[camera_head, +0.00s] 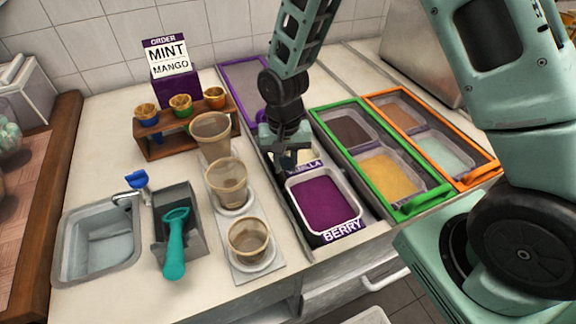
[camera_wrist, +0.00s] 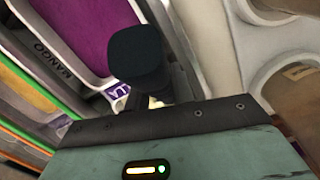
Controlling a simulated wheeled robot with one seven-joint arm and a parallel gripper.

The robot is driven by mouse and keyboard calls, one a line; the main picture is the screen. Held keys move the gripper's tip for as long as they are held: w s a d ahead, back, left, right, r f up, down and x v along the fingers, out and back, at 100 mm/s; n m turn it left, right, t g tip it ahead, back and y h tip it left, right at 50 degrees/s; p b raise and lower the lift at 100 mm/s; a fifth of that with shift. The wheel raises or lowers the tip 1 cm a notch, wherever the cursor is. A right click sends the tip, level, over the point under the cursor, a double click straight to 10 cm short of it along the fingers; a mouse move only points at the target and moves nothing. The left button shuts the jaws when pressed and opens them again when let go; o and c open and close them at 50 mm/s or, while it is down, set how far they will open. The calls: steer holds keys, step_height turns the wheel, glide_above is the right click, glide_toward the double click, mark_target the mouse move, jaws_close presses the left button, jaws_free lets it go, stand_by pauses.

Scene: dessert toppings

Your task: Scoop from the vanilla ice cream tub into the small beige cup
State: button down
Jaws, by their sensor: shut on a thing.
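My gripper (camera_head: 287,138) is over the vanilla tub (camera_head: 313,157), which sits behind the berry tub and is mostly hidden by my arm. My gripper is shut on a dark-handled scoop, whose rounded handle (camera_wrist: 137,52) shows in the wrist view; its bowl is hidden. Part of the VANILLA label (camera_wrist: 117,91) shows there too. Three translucent beige cups stand in a row left of the tubs. The front one, the small beige cup (camera_head: 248,240), looks shortest and stands on a white round base. I see no ice cream in it.
A berry tub (camera_head: 323,203) is just in front of the vanilla. Green (camera_head: 368,160) and orange (camera_head: 430,135) framed tubs are to the right. A teal scoop (camera_head: 176,245) rests in a grey holder beside the sink (camera_head: 98,243).

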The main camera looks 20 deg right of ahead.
steer(key=shift+w, duration=2.95)
steer(key=shift+f+b, duration=0.2)
steer(key=shift+b, duration=0.3)
steer(key=shift+s+a+t+b, duration=0.1)
steer(key=shift+s+t+b, duration=0.2)
steer(key=shift+t+b, duration=0.5)
steer(key=shift+s+a+f+t+h+b, duration=0.2)
steer(key=shift+t+h+b, duration=0.25)
steer(key=shift+b, duration=0.7)
steer(key=shift+d+r+p, duration=0.15)
steer(key=shift+r+p, duration=0.45)
steer(key=shift+r, duration=0.05)
steer(key=shift+s+r+p, duration=0.45)
steer(key=shift+r+p, duration=0.65)
steer(key=shift+r, duration=0.4)
steer(key=shift+s+r+p, duration=0.5)
steer(key=shift+r+p, duration=0.6)
steer(key=shift+r, duration=0.4)
steer(key=shift+s+r+p, duration=0.45)
steer(key=shift+r+p, duration=0.65)
steer(key=shift+r, duration=0.4)
